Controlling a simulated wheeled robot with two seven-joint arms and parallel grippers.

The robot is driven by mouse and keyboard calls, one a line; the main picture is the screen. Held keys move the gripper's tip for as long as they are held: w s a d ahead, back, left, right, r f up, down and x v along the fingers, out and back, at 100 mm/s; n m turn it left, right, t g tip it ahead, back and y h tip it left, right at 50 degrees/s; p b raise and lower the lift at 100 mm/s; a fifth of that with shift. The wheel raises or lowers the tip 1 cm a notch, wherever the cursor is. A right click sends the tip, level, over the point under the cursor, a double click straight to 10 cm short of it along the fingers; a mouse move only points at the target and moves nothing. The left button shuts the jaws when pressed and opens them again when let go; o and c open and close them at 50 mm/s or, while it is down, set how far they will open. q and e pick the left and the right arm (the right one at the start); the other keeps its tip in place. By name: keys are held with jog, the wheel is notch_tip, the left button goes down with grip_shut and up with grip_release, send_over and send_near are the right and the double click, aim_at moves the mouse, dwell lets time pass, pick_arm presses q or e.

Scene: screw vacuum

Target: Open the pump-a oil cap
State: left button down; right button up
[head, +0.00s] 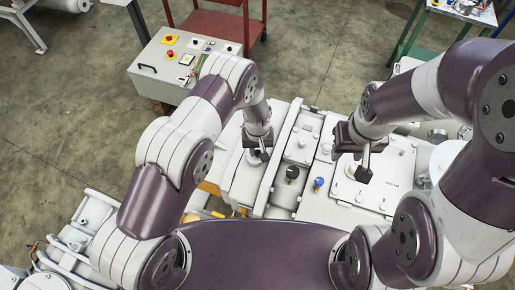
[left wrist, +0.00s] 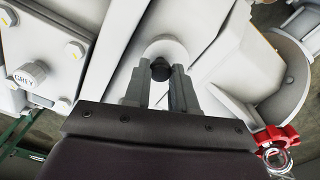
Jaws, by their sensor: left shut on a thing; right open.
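A black oil cap (left wrist: 160,68) stands on a round white boss of the pump in the left wrist view. My left gripper (left wrist: 160,88) has its two fingers on either side of it and is shut on it. In the head view my left gripper (head: 257,155) points down at the left part of the white pump housing (head: 240,180), and the cap is mostly hidden there. My right gripper (head: 362,165) is open and empty above the right part of the machine. I cannot read a pump-a label.
Another black cap (head: 292,172) and a blue-topped fitting (head: 319,182) stand between my grippers. A control box (head: 180,65) is at the back left, near a red cart (head: 215,25). A red part (left wrist: 275,137) shows in the left wrist view.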

pick_arm(q)
jog(key=shift+w+a+h+b, duration=0.1)
jog(key=shift+a+h+b, duration=0.1)
jog(key=shift+h+b, duration=0.25)
jog(key=h+b, duration=0.1)
jog(key=b, duration=0.2)
jog(key=a+g+h+b, duration=0.1)
jog(key=h+b, duration=0.1)
jog(key=b, duration=0.2)
jog(key=a+h+b, duration=0.1)
jog(key=h+b, duration=0.1)
jog(key=b, duration=0.1)
jog(key=shift+w+a+r+g, duration=0.25)
jog(key=shift+w+r+g, duration=0.1)
jog(key=shift+r+g, duration=0.05)
jog(key=shift+w+a+r+h+b, duration=0.1)
jog(key=shift+a+r+h+b, duration=0.25)
jog(key=shift+b, duration=0.6)
jog(key=c, duration=0.9)
grip_release()
jog(key=shift+d, duration=0.1)
jog(key=shift+r, duration=0.1)
